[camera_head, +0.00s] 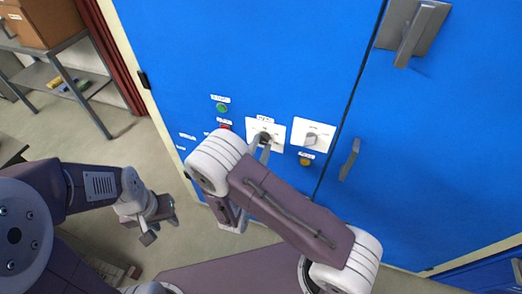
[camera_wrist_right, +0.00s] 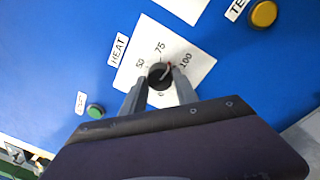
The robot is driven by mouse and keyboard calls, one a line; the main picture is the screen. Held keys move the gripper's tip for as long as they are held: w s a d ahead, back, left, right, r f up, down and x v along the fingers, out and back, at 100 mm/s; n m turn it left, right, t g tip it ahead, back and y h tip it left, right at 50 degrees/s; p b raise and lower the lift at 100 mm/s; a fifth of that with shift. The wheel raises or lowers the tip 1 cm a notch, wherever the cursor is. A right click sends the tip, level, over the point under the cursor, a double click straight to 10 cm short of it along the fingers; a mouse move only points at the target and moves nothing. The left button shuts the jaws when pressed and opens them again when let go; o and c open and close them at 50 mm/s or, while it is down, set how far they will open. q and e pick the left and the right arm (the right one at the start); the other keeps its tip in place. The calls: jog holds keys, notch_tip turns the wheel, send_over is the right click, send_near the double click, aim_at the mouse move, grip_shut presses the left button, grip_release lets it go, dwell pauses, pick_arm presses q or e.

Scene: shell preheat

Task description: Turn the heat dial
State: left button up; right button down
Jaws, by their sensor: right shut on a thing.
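The heat dial is a black round knob (camera_wrist_right: 160,76) on a white plate (camera_wrist_right: 196,62) labelled HEAT, with marks 0, 50, 75 and 100. In the right wrist view its light and red pointer points to the upper right, between 75 and 100. In the head view the dial plate (camera_head: 278,130) is on the blue cabinet front. My right gripper (camera_head: 262,146) is shut on the knob, one finger on each side; it also shows in the right wrist view (camera_wrist_right: 159,80). My left gripper (camera_head: 161,229) is open and empty, away from the panel at lower left.
A second dial (camera_head: 310,139) is right of the heat dial. Near them are a green button (camera_head: 222,107), a red button (camera_head: 225,126) and an amber button (camera_head: 305,161). Door handles (camera_head: 349,160) (camera_head: 413,30) stick out at the right. A shelf (camera_head: 62,70) stands at the far left.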

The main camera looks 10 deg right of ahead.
jog(key=m+b, duration=0.3)
jog(key=shift+f+m, duration=0.3)
pick_arm(q)
jog(key=shift+f+b, duration=0.5)
jog(key=shift+f, duration=1.9)
pick_arm(e)
jog(key=shift+r+m, duration=0.1)
jog(key=shift+m, duration=0.5)
jog(key=c, duration=0.9)
grip_release()
jog(key=shift+r, duration=0.1)
jog(key=shift+c, duration=0.2)
jog(key=shift+a, duration=0.1)
